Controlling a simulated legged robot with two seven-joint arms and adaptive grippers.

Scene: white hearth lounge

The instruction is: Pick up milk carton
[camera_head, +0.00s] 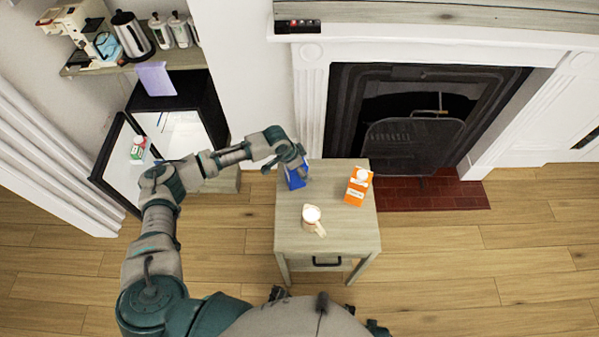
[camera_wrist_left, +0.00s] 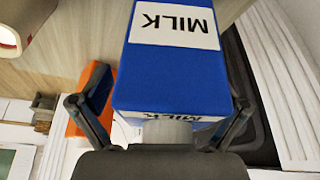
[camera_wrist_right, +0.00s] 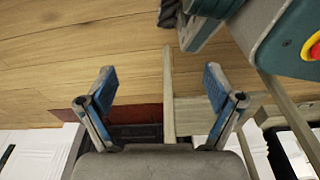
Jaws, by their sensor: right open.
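The blue milk carton (camera_head: 296,178) stands at the back left of the small wooden side table (camera_head: 327,242). My left gripper (camera_head: 291,160) is over it and partly hides it. In the left wrist view the carton (camera_wrist_left: 172,75), with its white MILK label, fills the space between the spread fingers (camera_wrist_left: 165,112), its cap close to the palm. The fingers look open around it, and contact is not clear. In the right wrist view my right gripper (camera_wrist_right: 160,88) is open and empty above the floor. It is not visible in the head view.
Behind are a fireplace (camera_head: 415,140) and white mantel. At left, an open black cabinet holds a green and white carton (camera_head: 138,148). Wooden floor is clear at right.

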